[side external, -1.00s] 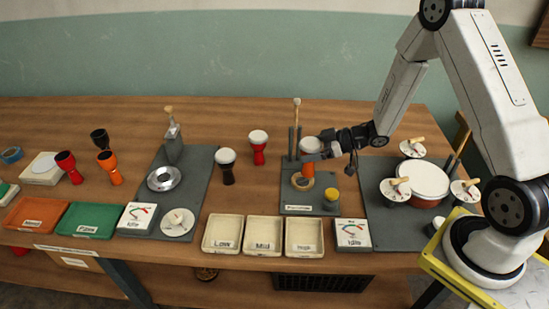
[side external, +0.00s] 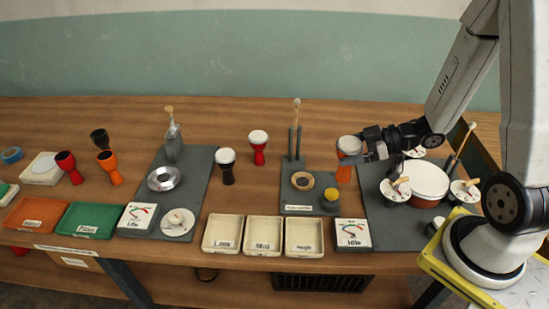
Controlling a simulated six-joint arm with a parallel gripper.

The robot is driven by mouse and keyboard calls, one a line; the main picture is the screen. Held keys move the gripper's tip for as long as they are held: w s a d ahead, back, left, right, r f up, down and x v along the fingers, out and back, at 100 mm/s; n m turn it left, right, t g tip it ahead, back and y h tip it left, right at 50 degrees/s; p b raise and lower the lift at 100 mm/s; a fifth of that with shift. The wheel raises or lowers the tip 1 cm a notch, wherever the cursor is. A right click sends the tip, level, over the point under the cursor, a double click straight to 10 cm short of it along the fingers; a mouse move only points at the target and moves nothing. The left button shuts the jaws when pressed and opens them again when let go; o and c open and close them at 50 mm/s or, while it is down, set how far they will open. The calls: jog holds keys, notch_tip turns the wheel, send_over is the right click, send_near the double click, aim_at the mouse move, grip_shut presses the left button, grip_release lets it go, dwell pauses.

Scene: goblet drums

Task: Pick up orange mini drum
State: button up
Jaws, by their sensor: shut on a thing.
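An orange mini drum with a white head (side external: 346,174) is upright in the side external view, right of the small grey stand. My gripper (side external: 364,157) reaches in from the right and is shut on this drum; the fingers partly hide its upper body. The drum appears held above the work surface. Another orange goblet drum (side external: 109,168), without a white head, stands on the table at the left.
The grey stand (side external: 294,209) with a ring and upright posts is just left of the held drum. A large drum (side external: 417,183) with side discs sits at right. Red (side external: 258,150) and black (side external: 226,168) white-headed drums stand left. Trays (side external: 222,247) line the front.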

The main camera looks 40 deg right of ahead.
jog(key=shift+s, duration=0.15)
jog(key=shift+a, duration=0.1)
dwell(0.5)
jog(key=shift+w+a+f+n+g+y, duration=0.2)
jog(key=shift+a+n+g+y, duration=0.15)
jog(key=shift+a, duration=0.2)
jog(key=a+f+n+g+y, duration=0.4)
jog(key=a+f+n+g, duration=0.4)
jog(key=a, duration=0.3)
jog(key=shift+a+f, duration=0.15)
jog(key=shift+f, duration=0.5)
jog(key=shift+s+g, duration=0.1)
jog(key=shift+g, duration=0.15)
jog(key=shift+f, duration=1.75)
jog(key=shift+f, duration=0.1)
